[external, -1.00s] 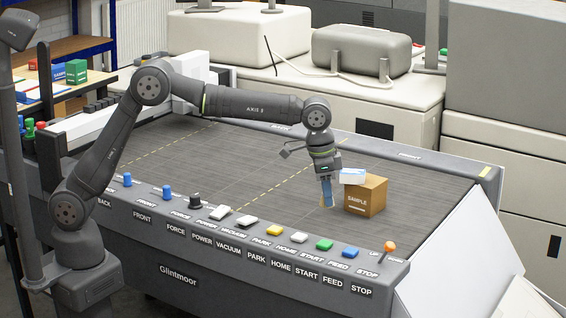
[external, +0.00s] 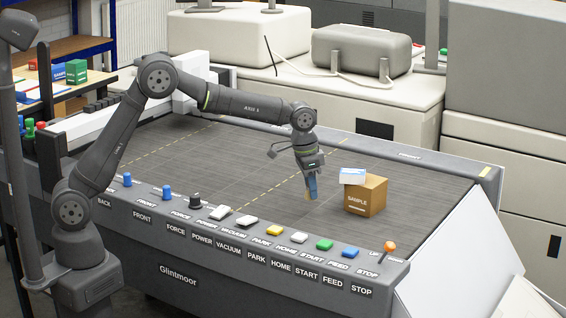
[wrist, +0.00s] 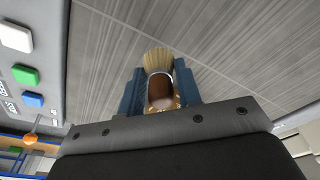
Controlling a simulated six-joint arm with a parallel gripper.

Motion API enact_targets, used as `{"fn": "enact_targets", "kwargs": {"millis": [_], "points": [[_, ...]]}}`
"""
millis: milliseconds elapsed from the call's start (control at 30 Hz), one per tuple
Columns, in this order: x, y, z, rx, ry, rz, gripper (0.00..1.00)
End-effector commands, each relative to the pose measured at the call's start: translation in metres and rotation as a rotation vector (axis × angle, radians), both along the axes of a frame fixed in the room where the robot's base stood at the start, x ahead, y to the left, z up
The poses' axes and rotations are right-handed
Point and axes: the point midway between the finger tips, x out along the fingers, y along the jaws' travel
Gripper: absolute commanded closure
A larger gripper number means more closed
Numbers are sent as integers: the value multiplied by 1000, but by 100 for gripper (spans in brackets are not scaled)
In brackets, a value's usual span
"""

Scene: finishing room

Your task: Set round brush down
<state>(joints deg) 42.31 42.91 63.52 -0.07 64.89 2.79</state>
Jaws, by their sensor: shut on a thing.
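The round brush (wrist: 157,75) shows in the wrist view, with pale bristles, a metal ferrule and a brown handle. My gripper (wrist: 160,88) is shut on it, one blue finger on each side. The bristles point away from the wrist. In the external view my gripper (external: 311,187) hangs over the grey table bed (external: 250,180), left of the cardboard box, fingers pointing down and slightly tilted. The brush is hardly visible there, and I cannot tell whether it touches the bed.
A front panel with several coloured buttons (external: 274,230) and an orange-topped lever (external: 390,246) edges the bed. The bed's left and middle are clear.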

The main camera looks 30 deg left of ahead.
Motion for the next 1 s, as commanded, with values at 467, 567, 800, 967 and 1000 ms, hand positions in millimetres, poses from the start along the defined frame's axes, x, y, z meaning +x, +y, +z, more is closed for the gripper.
{"fn": "enact_targets", "kwargs": {"millis": [467, 567, 800, 967, 1000], "points": [[4, 2, -43, 0, 0, -1, 91], [4, 1, -43, 1, -1, -1, 91], [4, 1, -46, 1, -1, -1, 67], [4, 1, -46, 1, -1, -1, 47], [4, 1, -46, 1, -1, -1, 47]]}}
